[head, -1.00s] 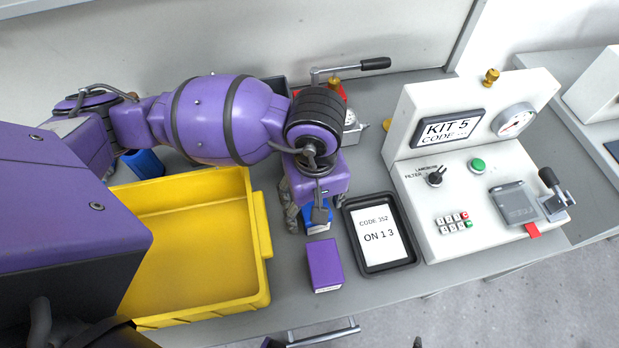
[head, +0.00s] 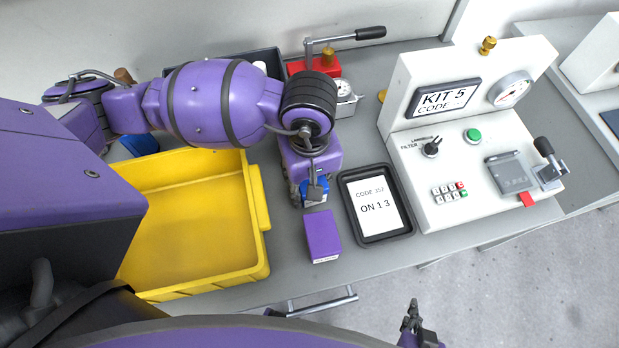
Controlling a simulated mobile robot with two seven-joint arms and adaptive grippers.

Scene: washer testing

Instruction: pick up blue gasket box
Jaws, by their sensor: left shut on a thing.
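The blue gasket box (head: 314,190) is on the grey bench between the yellow bin and the black tray, just behind a purple box (head: 322,236). My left gripper (head: 312,193) points down over it and is shut on it. The gripper's wrist hides the top and back of the box. I cannot tell whether the box touches the bench. My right gripper (head: 412,318) shows small and dark at the bottom edge, away from the bench, and its jaw state is unclear.
The yellow bin (head: 262,205) stands left of the box. The black tray (head: 403,232) with a label card lies to the right, beside the white test panel (head: 440,150). A red-based lever press (head: 318,66) stands behind. A blue object (head: 140,144) is behind the bin.

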